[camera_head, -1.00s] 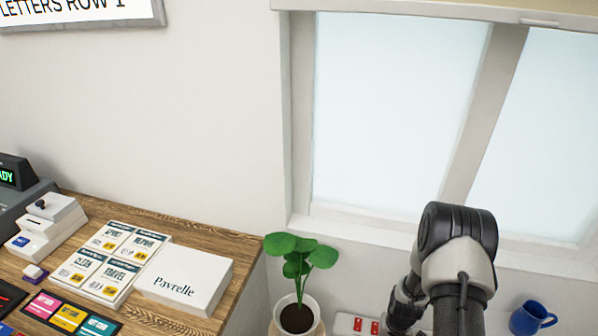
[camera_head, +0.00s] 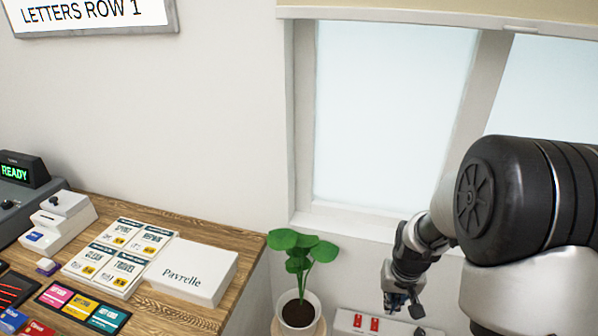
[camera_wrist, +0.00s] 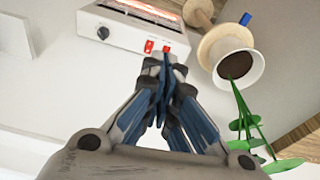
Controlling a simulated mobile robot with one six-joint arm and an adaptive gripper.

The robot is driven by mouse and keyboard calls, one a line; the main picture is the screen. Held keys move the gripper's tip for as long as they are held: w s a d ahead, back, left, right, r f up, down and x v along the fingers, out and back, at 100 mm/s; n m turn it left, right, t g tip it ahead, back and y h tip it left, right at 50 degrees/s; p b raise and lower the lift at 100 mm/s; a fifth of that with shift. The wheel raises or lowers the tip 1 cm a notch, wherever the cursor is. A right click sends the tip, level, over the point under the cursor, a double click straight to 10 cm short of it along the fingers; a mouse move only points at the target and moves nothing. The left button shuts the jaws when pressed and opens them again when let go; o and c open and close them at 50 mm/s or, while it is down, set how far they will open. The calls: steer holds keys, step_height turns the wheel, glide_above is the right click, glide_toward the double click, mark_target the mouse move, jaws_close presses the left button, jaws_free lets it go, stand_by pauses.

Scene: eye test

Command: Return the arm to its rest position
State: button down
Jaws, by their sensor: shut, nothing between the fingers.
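My gripper (camera_head: 401,303) hangs at the end of my bent arm at the right of the head view, below the window and to the right of the potted plant. In the wrist view my gripper (camera_wrist: 160,65) has its fingers together with nothing between them. The fingertips overlap the near edge of a white device with red switches in that view. I cannot tell how far apart they are.
The potted plant (camera_head: 299,311) stands beside the counter; it also shows in the wrist view (camera_wrist: 238,66). The white device (camera_head: 345,322) with red switches (camera_wrist: 149,46) is close to my gripper. A wooden counter (camera_head: 185,311) holds cards and a white box (camera_head: 188,273).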

steer(key=s+a+r+t, duration=0.15)
steer(key=s+r, duration=0.25)
steer(key=r, duration=0.4)
steer(key=s+a+r, duration=0.3)
steer(key=s+r, duration=0.1)
steer(key=r, duration=0.3)
steer(key=s+a+r+n, duration=0.1)
steer(key=s+a+r, duration=0.1)
steer(key=s, duration=0.5)
steer(key=s+a+r+n+t, duration=0.1)
steer(key=s+a+r, duration=0.1)
steer(key=s+r, duration=0.3)
steer(key=shift+s, duration=1.25)
steer(key=shift+t, duration=0.25)
